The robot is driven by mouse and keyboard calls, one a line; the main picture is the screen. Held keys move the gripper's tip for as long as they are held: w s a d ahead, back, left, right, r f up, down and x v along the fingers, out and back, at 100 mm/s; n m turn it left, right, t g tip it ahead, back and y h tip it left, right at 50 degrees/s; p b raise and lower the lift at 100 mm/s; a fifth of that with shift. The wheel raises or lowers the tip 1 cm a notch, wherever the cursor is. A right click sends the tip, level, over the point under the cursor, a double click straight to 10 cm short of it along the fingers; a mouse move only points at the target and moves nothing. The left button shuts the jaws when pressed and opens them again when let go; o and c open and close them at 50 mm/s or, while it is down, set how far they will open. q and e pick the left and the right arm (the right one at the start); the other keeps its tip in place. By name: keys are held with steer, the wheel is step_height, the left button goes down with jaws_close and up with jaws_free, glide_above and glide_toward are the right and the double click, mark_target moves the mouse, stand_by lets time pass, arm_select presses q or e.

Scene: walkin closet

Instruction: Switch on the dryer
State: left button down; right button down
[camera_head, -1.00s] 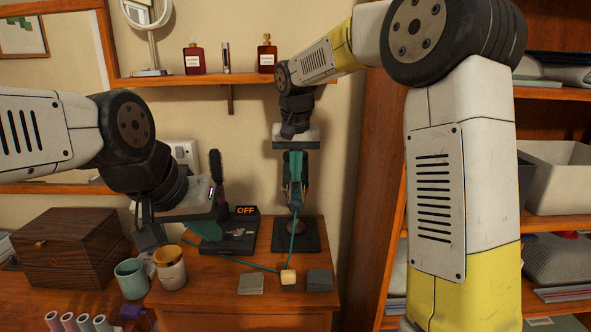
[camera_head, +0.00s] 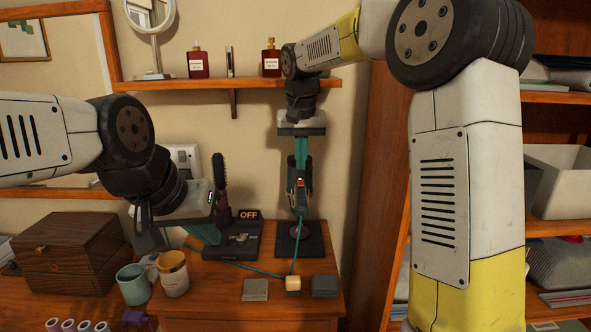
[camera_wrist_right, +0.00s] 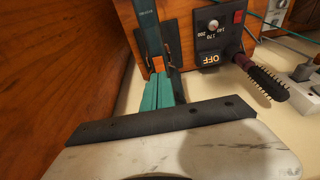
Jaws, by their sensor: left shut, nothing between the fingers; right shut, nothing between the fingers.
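A black console (camera_head: 235,243) with a lit orange OFF display sits on the wooden cabinet top. The right wrist view shows its face (camera_wrist_right: 212,45) with a 140–170–200 dial and a red switch (camera_wrist_right: 238,17). A dark upright tool (camera_head: 299,205) stands on a black square base (camera_head: 312,243) to its right; whether the dryer is this tool or the console is unclear. My right gripper (camera_head: 302,158) is shut, pointing down just above the tool; its teal fingers (camera_wrist_right: 158,92) show in the wrist view. My left gripper (camera_head: 207,233) is shut beside the console's left edge.
A round brush (camera_head: 219,175) stands behind the console. A wall outlet (camera_head: 186,158) is behind.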

steer(key=s+v, duration=0.2)
steer(key=v, duration=0.8)
steer(key=shift+s+f, duration=0.15)
steer(key=shift+s, duration=0.05)
steer(key=s+d+f+t+y, duration=0.1)
steer(key=s+d+f, duration=0.3)
steer(key=s+d, duration=0.6)
steer(key=s+d+f+t+y, duration=0.1)
steer(key=s+d+f+t, duration=0.1)
steer(key=s+f, duration=0.7)
steer(key=s, duration=0.3)
steer(key=shift+n, duration=0.3)
steer(key=shift+s+r, duration=0.1)
stand_by(4.2)
